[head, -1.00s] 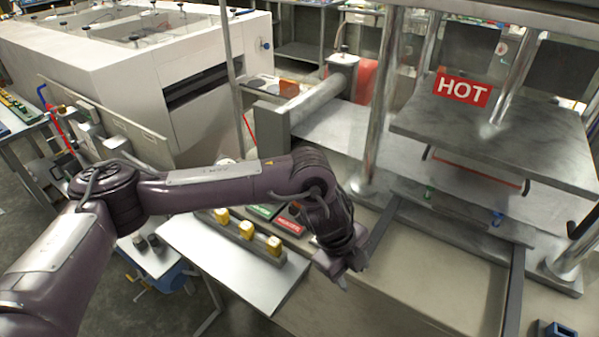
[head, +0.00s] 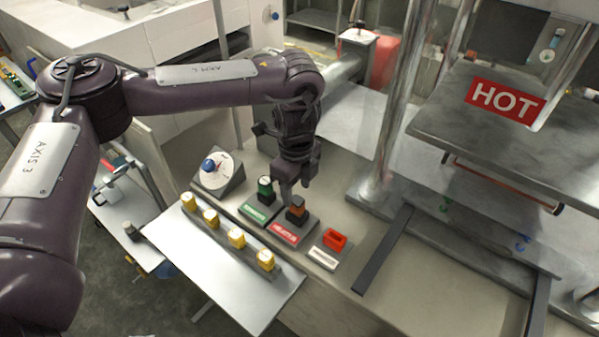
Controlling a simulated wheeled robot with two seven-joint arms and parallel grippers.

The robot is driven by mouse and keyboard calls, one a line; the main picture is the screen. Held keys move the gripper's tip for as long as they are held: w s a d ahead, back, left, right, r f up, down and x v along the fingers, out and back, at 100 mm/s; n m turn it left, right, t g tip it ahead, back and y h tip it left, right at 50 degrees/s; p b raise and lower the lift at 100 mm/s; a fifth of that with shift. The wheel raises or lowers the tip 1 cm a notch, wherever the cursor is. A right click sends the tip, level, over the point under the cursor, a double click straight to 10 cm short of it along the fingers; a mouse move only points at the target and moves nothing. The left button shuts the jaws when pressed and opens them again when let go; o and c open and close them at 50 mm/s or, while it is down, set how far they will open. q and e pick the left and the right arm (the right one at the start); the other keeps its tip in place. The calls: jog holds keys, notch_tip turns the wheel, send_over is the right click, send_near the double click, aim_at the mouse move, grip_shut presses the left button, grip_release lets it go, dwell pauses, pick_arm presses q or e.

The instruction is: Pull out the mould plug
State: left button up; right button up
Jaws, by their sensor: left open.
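My left gripper (head: 298,185) points down, open, over a row of plug-like blocks on the bench in front of the press. Right under its fingers is a dark block with an orange-brown top (head: 297,210), by a red label (head: 285,232). The fingers are very close to it; I cannot tell whether they touch. Left of it is a dark green block (head: 265,187) by a green label (head: 255,210). The label words are too small to read, so I cannot tell which is the mould plug.
A dial plate with a blue knob (head: 208,165) stands left of the row. Several yellow blocks (head: 236,238) line a rail in front. The press plate with a HOT sign (head: 504,100), a steel column (head: 398,100) and a dark rail (head: 384,250) stand to the right.

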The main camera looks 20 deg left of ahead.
aim_at(297, 200)
pick_arm(q)
jog(key=shift+s+f, duration=0.25)
jog(key=shift+f, duration=0.5)
jog(key=f, duration=0.1)
jog(key=f+p, duration=0.1)
jog(key=shift+w+f, duration=0.3)
jog(key=shift+f, duration=0.85)
jog(key=shift+c, duration=0.4)
jog(key=shift+w, duration=0.1)
jog(key=c, duration=1)
pick_arm(e)
jog(key=shift+s+r, duration=0.55)
jog(key=shift+r, duration=0.15)
